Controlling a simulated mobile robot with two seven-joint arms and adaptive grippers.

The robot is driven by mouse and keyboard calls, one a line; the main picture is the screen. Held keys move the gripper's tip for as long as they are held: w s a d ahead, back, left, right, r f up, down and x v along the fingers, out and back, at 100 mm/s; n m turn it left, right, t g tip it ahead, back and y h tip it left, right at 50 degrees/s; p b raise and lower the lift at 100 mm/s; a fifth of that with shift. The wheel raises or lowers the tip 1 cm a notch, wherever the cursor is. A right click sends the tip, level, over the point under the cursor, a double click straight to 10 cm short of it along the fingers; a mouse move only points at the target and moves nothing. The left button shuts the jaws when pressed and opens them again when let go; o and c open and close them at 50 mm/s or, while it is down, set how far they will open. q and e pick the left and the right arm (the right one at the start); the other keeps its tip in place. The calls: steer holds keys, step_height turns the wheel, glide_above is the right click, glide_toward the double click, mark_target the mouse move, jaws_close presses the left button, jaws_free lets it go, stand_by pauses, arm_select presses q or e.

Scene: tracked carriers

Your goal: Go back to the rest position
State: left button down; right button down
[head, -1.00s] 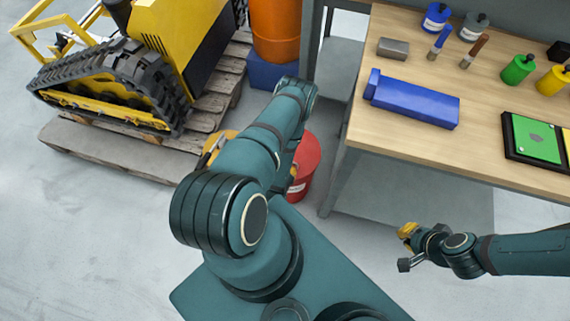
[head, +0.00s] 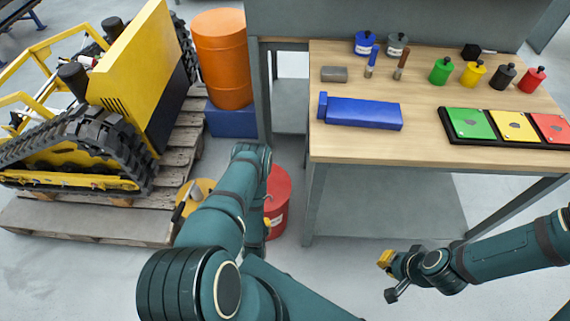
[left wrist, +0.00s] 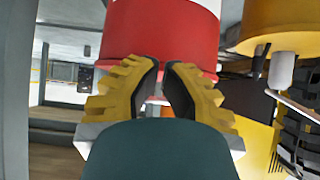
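My right gripper (head: 385,258) hangs at the lower right of the head view, in front of the workbench and below its top. Its yellow fingers look empty, but they are too small to show their gap. In the left wrist view, the left gripper (left wrist: 162,70) shows two yellow ribbed fingers with dark pads. A narrow gap is between the pads, wider near their base, with nothing held. A red bucket (left wrist: 128,38) shows behind the fingers.
The red bucket (head: 280,200) stands near my left arm. A tracked carrier (head: 75,150) rests on a pallet (head: 90,222) at left.

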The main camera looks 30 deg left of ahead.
arm_select(q)
steer(key=w+d+r+m+g+h, duration=0.1)
steer(key=w+d+r+g+h, duration=0.15)
steer(key=d+r, duration=0.45)
steer(key=w+d+r+g+h, duration=0.1)
steer(key=w+d+r+h, duration=0.2)
steer(key=d+r, duration=0.35)
steer(key=s+d+r+m+g+h, duration=0.1)
steer(key=s+d+r+g, duration=0.1)
steer(key=r, duration=0.5)
steer(key=s+d+r+m+g+h, duration=0.1)
steer(key=s+d+r+m+h, duration=0.1)
steer(key=s+d+r, duration=0.3)
step_height(320, 180, up, 3)
steer(key=d, duration=0.2)
steer(key=shift+d+r+g, duration=0.15)
steer(key=shift+d+g, duration=0.15)
steer(key=shift+g, duration=0.05)
steer(key=shift+s+h, duration=0.1)
steer(key=shift+h, duration=0.15)
